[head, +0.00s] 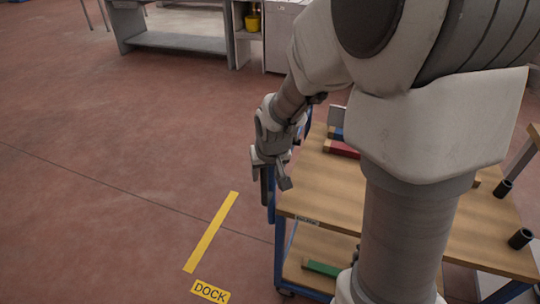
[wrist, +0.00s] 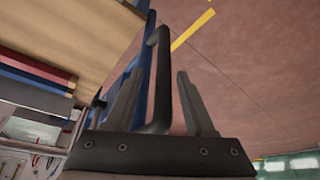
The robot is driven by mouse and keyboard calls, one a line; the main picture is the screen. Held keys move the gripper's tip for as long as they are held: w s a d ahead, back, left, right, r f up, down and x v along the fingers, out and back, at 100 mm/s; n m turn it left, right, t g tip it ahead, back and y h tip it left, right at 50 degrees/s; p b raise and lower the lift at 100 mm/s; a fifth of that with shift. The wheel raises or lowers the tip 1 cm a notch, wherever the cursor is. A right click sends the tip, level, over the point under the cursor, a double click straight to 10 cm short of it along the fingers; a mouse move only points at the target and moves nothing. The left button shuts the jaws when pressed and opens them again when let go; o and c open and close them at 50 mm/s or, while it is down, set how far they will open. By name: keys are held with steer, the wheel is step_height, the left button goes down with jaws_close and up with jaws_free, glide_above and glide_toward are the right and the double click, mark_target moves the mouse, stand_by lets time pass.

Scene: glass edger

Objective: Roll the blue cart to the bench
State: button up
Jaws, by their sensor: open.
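The blue cart (head: 325,190) has a blue frame and wooden shelves, and stands at the right in the head view, partly hidden behind my arm. My gripper (head: 272,182) is at the cart's left edge, pointing down. In the wrist view my gripper (wrist: 160,78) is open, and the cart's dark upright handle (wrist: 158,85) shows between its two fingers. I cannot tell whether either finger touches the handle. A grey bench (head: 180,42) with a lower shelf stands at the back of the head view.
A yellow floor strip (head: 211,232) and a yellow DOCK label (head: 210,291) lie left of the cart. Red and blue pieces (head: 343,148) and dark cylinders (head: 520,238) are on its top; a green piece (head: 323,268) is below. The floor at left is clear.

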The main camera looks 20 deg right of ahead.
steer(key=p+v, duration=0.3)
steer(key=v, duration=1.3)
steer(key=shift+s+r, duration=0.15)
steer(key=shift+r, duration=0.1)
steer(key=shift+d, duration=0.1)
steer(key=s+r+t+p, duration=0.1)
steer(key=s+r+p, duration=0.5)
steer(key=s+r, duration=0.4)
steer(key=s, duration=0.3)
steer(key=shift+s, duration=0.3)
steer(key=shift+d, duration=0.3)
